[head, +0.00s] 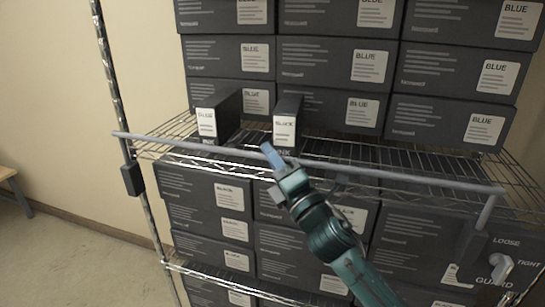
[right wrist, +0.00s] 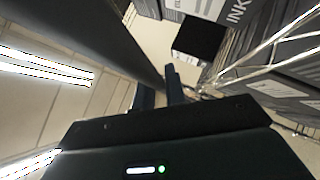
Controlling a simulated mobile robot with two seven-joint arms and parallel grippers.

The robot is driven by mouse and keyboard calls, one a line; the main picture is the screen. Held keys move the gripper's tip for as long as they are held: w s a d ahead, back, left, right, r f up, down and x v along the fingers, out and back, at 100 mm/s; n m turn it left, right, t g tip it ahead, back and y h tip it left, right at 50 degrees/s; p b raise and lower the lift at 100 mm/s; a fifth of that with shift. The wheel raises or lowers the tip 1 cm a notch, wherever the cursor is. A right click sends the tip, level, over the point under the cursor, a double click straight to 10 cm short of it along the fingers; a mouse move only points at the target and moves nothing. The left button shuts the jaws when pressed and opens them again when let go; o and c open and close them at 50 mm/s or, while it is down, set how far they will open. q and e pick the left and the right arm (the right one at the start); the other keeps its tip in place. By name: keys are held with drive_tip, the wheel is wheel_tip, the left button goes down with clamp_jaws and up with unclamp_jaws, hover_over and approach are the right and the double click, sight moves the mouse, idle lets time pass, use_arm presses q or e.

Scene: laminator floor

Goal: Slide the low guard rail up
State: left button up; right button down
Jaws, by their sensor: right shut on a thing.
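The guard rail (head: 420,179) is a long grey bar running across the front of the wire shelf, close to shelf level. It slopes down to the right in the head view. My right gripper (head: 272,160) reaches up from the lower right and is shut on the rail left of its middle. The fingers (right wrist: 172,88) show in the right wrist view, with the dark bar close by; their contact is partly hidden there. A dark bracket (head: 132,179) sits on the left post below the rail's left end. My left gripper is not in view.
A white knob (head: 500,268) on a panel marked LOOSE, TIGHT and GUARD is at the lower right. Two narrow boxes, one marked BLUE (head: 207,124) and one marked BLACK (head: 285,126), stand on the wire shelf (head: 365,150) behind the rail. Stacked dark cartons fill above and below.

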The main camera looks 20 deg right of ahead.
drive_tip(key=c, duration=1.7)
unclamp_jaws()
drive_tip(key=shift+r, duration=0.45)
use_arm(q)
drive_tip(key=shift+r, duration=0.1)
use_arm(e)
drive_tip(key=shift+o, duration=1.2)
drive_tip(key=shift+f, duration=0.1)
drive_tip(key=shift+s+f, duration=0.1)
drive_tip(key=shift+s+d+f, duration=0.1)
drive_tip(key=shift+s+f, duration=0.1)
drive_tip(key=shift+s, duration=0.05)
use_arm(q)
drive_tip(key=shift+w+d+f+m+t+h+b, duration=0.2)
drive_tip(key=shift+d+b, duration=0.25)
drive_tip(key=shift+b, duration=0.65)
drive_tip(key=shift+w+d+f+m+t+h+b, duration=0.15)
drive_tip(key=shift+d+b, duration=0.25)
drive_tip(key=shift+b, duration=0.7)
use_arm(e)
drive_tip(key=v, duration=1.2)
drive_tip(key=shift+s, duration=0.15)
drive_tip(key=shift+d, duration=0.15)
